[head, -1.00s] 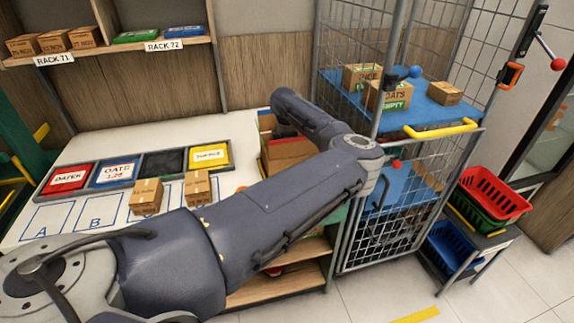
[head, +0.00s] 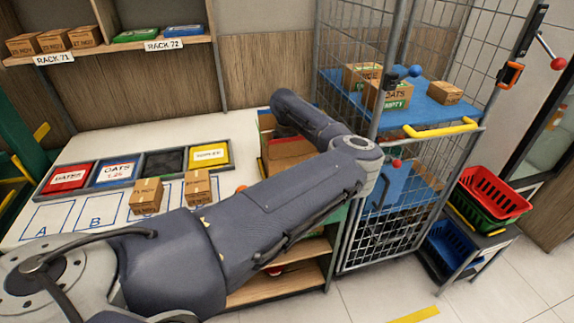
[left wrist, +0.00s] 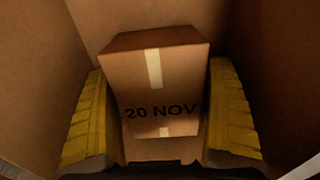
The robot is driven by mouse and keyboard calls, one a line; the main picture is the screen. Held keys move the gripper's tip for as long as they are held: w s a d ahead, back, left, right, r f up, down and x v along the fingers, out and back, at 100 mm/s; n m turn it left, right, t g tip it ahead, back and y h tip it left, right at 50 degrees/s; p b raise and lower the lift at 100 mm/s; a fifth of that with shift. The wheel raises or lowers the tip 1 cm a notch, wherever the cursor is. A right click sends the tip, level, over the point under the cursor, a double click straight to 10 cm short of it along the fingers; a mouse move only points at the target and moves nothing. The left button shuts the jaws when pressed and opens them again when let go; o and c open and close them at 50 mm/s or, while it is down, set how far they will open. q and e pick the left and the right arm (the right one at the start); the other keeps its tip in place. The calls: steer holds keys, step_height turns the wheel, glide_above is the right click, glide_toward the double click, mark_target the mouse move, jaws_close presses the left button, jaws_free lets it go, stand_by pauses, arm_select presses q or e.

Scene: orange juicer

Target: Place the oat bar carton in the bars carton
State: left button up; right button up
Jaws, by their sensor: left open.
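In the left wrist view, a brown oat bar carton (left wrist: 155,88) marked "20 NOV", with a strip of pale tape, sits between the yellow fingers of my left gripper (left wrist: 160,125). The fingers are open on either side of it; I cannot tell whether they touch it. Cardboard walls of the bars carton (left wrist: 272,50) surround the carton and gripper. In the head view the open bars carton (head: 290,148) stands on the table's right end, partly behind my left arm. My left gripper is hidden there. My right gripper is not in view.
Two small cartons (head: 146,196) (head: 197,188) stand on the table, by a tray of coloured cards (head: 137,178). A wire cage (head: 350,60) with blue shelves holding cartons (head: 446,93) rises at the right. Red and green baskets (head: 490,195) are beyond it. Racks are at upper left.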

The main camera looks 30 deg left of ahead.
arm_select(q)
step_height(320, 180, up, 12)
steer(key=shift+r, duration=0.1)
stand_by(0.5)
